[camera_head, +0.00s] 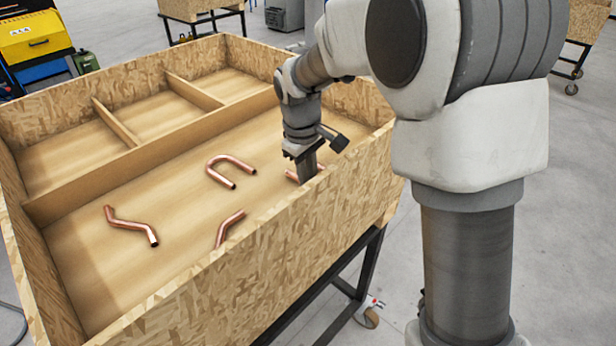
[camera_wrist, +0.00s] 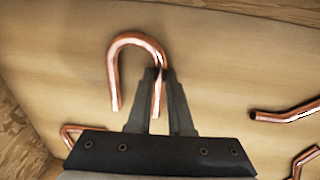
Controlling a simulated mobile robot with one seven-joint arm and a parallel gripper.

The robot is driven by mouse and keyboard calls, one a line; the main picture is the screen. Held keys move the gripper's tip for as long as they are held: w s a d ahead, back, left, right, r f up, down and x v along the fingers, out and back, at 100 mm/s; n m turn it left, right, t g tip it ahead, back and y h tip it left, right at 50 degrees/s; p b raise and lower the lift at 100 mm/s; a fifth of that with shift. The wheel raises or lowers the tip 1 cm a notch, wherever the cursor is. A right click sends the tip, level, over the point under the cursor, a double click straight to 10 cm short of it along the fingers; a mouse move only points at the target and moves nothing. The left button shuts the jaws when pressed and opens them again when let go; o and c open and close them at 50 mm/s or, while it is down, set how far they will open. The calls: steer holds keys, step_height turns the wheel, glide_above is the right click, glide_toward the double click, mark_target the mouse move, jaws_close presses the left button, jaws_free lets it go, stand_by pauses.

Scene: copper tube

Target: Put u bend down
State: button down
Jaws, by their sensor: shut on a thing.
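My gripper (camera_head: 306,172) is low over the large front compartment, close to the near wall. In the wrist view, its fingers (camera_wrist: 160,85) are shut on one leg of a copper U bend (camera_wrist: 117,75). The curve of the U bend points away from the gripper and its other leg is free. In the head view only small parts of the held tube (camera_head: 291,176) show beside the fingers. I cannot tell whether it touches the floor. Another copper U bend (camera_head: 228,161) lies on the compartment floor, left of the gripper.
An angled copper tube (camera_head: 130,225) lies at the left of the front compartment. Another tube (camera_head: 228,226) is partly hidden by the near wall (camera_head: 265,250). A divider (camera_head: 150,160) separates the front from smaller, empty rear compartments (camera_head: 150,108). Bare floor lies between the tubes.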

steer(key=shift+f, duration=0.2)
steer(key=c, duration=0.8)
jaws_free()
steer(key=shift+r, duration=0.1)
